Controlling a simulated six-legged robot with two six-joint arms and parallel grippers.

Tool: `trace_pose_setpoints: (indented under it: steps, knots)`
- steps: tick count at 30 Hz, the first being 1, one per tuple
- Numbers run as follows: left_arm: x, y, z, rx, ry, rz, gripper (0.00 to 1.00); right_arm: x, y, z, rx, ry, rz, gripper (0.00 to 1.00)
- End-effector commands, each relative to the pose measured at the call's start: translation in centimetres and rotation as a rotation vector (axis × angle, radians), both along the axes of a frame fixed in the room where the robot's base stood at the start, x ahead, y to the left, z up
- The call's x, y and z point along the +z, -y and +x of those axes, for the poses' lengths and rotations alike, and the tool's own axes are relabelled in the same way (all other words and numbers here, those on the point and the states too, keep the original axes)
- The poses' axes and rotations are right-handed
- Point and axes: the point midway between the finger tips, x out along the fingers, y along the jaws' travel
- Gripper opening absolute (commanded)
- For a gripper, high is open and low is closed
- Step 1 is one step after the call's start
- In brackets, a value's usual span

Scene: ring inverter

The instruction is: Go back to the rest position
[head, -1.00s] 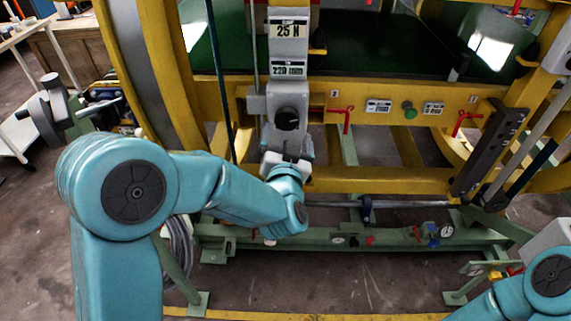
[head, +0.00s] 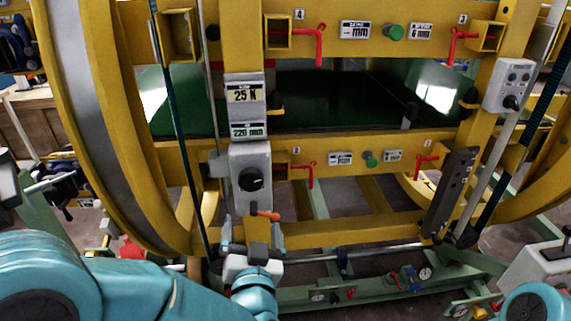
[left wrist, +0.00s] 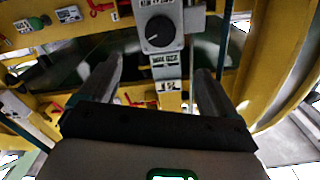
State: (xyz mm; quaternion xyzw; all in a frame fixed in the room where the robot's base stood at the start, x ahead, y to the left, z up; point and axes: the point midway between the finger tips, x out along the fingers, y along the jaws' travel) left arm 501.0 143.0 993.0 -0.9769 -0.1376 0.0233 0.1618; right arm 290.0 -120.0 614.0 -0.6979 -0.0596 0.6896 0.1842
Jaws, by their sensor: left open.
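My left gripper (head: 251,228) shows low in the head view, just below the grey control box (head: 250,190) with a round black knob (head: 251,179). Its two fingers are apart. In the left wrist view, the open fingers (left wrist: 157,82) have a clear gap between them, and the black knob (left wrist: 159,32) lies beyond their tips. A small orange lever (head: 268,214) and a yellow part show at the fingers in the head view; I cannot tell whether they touch.
A large yellow ring frame (head: 115,150) surrounds the work area. Red levers (head: 310,170) and green buttons (head: 370,159) sit on its crossbars. A grey switch box (head: 508,85) is at right. A green base beam (head: 380,288) runs below.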

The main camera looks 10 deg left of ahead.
Motion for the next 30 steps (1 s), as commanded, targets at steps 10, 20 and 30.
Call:
trace_pose_setpoints:
  steps: [10, 20, 30]
  knots:
    - [-14.6, -8.5, -0.4, 0.099, -0.401, 0.019, 0.91, 2.7, 0.0, 0.0, 0.0, 0.0, 0.0, 0.91]
    - [-33.6, -1.2, -14.8, -0.147, -1.16, -0.62, 0.91, 4.0, 0.0, 0.0, 0.0, 0.0, 0.0, 0.91]
    - [-34.0, 2.3, -21.2, -0.087, -1.458, -0.882, 0.91, 3.9, 0.0, 0.0, 0.0, 0.0, 0.0, 0.91]
